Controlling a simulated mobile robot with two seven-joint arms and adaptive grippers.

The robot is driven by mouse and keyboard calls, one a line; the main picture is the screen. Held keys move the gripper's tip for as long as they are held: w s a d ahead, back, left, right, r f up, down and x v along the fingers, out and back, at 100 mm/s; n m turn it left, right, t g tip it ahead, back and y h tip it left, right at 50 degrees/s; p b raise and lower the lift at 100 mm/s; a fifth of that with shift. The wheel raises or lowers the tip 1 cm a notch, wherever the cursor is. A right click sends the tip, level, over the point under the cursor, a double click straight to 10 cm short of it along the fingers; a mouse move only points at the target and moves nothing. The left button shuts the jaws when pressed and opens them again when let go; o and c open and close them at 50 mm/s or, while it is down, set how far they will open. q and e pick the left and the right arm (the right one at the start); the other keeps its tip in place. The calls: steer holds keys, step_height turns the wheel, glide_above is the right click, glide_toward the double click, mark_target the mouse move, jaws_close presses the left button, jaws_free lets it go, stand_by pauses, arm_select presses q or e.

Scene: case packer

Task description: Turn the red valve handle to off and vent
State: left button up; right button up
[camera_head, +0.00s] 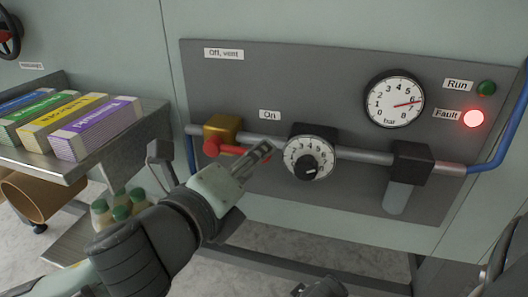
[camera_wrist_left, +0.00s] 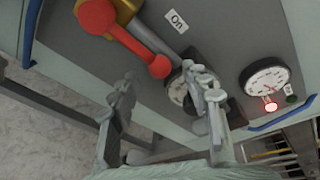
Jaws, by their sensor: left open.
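The red valve handle (camera_head: 230,150) sits on a brass valve body (camera_head: 222,128) on the grey panel. It points right along the pipe, under the "On" label (camera_head: 269,115). The "Off, vent" label (camera_head: 224,54) is above the valve. My left gripper (camera_head: 262,152) is open at the handle's free end. In the left wrist view, the handle (camera_wrist_left: 128,40) ends in a round red knob ahead of the spread fingers (camera_wrist_left: 160,88); I cannot tell whether they touch it. A dark part at the bottom edge of the head view may belong to my right arm.
A numbered dial (camera_head: 310,158) sits just right of my gripper. A pressure gauge (camera_head: 395,99) reads between 6 and 7 bar. The Fault lamp (camera_head: 473,118) glows red; the green Run lamp (camera_head: 486,88) looks unlit. A shelf (camera_head: 120,150) with cartons stands at left.

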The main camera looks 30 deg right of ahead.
arm_select(q)
steer(key=shift+x, duration=2.2)
steer(key=shift+c, duration=0.6)
jaws_close()
